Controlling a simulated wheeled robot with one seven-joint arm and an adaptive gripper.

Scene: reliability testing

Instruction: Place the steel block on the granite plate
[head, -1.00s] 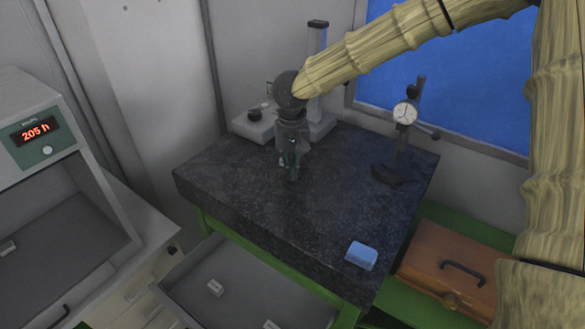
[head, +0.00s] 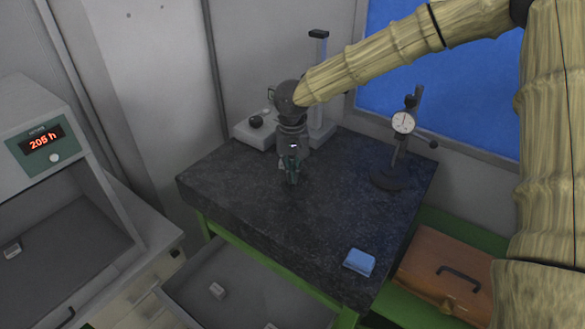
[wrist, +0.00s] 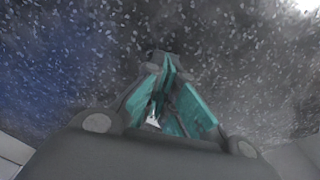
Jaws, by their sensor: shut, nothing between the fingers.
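The granite plate (head: 340,228) is the dark speckled slab on the green-framed stand. My gripper (head: 292,178) points down over its back left part, with teal finger pads. In the wrist view my gripper (wrist: 168,112) has its fingers together over speckled granite, with nothing held. A small pale spot shows between the fingers there, and I cannot tell what it is. Small light grey blocks lie elsewhere: one (head: 12,250) in the chamber at the left, and one (head: 217,290) in the open drawer. I cannot tell which is the steel block.
A grey instrument with a column (head: 318,80) is behind my gripper. The drawer (head: 245,285) is open below. The plate's middle is clear.

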